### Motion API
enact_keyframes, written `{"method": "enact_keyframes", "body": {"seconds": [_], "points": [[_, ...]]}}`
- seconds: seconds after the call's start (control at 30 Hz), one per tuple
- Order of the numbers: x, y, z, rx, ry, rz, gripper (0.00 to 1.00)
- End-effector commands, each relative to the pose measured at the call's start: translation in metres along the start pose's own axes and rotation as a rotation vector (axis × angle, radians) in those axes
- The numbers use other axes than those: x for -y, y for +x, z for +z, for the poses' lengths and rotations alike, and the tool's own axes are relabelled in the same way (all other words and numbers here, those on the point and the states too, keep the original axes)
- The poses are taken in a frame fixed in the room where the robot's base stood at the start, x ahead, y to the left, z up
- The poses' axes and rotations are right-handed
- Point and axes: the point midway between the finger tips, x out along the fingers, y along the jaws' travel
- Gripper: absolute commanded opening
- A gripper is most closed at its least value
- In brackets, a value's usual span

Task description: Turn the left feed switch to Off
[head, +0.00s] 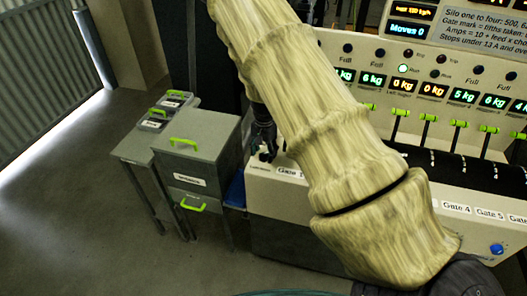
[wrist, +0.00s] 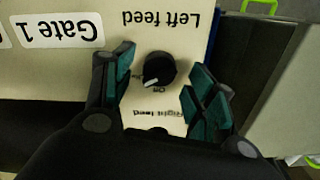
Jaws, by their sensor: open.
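The left feed switch (wrist: 158,70) is a round black knob with a white pointer on a cream panel, labelled "Left feed" upside down in the wrist view. Its pointer is toward the lower left of the picture, near the small "Off" lettering just below the knob. My gripper (wrist: 162,77) is open, its green-padded fingers on either side of the knob with visible gaps, so they look apart from it. In the head view my gripper (head: 263,135) is over the left end of the cream console, and the switch is hard to make out there.
A "Right feed" label (wrist: 152,112) lies close by, its switch mostly hidden by my gripper. The Gate 1 label (wrist: 60,31) is beside the switch. Grey cabinets (head: 197,140) stand left of the console (head: 270,195). Green-handled levers (head: 400,113) line the machine. The floor at left is clear.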

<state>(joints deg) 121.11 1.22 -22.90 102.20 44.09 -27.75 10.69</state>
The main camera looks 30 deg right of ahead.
Motion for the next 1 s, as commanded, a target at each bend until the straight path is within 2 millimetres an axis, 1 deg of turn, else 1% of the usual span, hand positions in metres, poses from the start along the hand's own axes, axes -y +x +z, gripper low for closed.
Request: {"method": "enact_keyframes", "body": {"seconds": [0.2, 0.47, 0.5, 0.57, 0.6, 0.73, 0.77, 1.0], "points": [[0.0020, 0.0101, -0.0009, 0.001, -0.001, 0.002, 0.56], [0.0020, 0.0109, -0.0008, 0.001, -0.001, 0.002, 0.56], [0.0020, 0.0108, -0.0008, 0.001, -0.001, 0.002, 0.53], [0.0019, 0.0107, -0.0008, 0.001, -0.001, 0.002, 0.42], [0.0019, 0.0107, -0.0008, 0.001, -0.001, 0.002, 0.35], [0.0018, 0.0108, -0.0007, 0.001, -0.001, 0.002, 0.11], [0.0018, 0.0109, -0.0007, 0.001, -0.001, 0.002, 0.09], [0.0018, 0.0119, -0.0006, 0.001, -0.013, 0.001, 0.09]]}}
